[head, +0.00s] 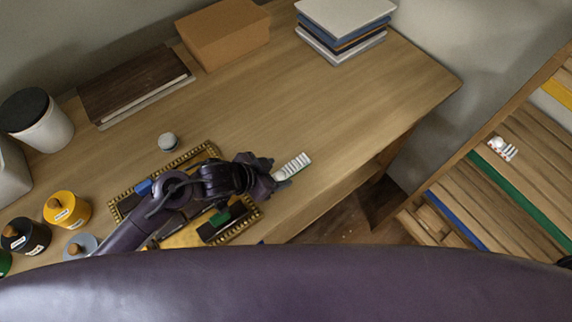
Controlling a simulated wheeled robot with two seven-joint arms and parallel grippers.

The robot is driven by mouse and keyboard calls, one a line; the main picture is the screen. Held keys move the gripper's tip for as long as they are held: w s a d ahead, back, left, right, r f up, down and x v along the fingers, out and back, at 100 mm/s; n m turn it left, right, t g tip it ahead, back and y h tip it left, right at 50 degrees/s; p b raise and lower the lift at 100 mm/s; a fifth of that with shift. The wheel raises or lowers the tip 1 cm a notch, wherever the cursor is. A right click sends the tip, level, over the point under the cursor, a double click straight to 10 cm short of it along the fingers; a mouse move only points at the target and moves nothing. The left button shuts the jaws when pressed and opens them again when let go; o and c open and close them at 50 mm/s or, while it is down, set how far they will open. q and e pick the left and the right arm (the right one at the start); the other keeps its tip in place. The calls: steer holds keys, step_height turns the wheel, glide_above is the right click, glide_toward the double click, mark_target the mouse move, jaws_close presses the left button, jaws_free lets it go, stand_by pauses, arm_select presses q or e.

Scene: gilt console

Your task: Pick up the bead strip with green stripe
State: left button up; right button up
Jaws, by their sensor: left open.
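A small white ribbed strip with a faint greenish edge (293,166) lies on the wooden table near its front edge; it looks like the bead strip. My left gripper (279,174) reaches in over the gilt-framed tray and is open. Its fingertips are at the near left end of the strip, and I cannot tell whether they touch it. My left arm hides part of the tray. My right gripper is not in view.
The gilt-edged tray (118,211) lies under my left arm. Yellow (68,211) and black (25,237) jars stand at left. A box (224,36), books (344,22) and a dark wooden board (134,84) sit behind. A slatted rack (480,197) with coloured stripes is at right; the table's middle is clear.

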mark_target(289, 167)
arm_select(q)
steer(key=shift+w+d+f+p, duration=0.5)
steer(key=shift+w+d+f, duration=0.5)
steer(key=shift+w, duration=0.2)
steer(key=shift+x, duration=0.9)
steer(key=c, duration=1.1)
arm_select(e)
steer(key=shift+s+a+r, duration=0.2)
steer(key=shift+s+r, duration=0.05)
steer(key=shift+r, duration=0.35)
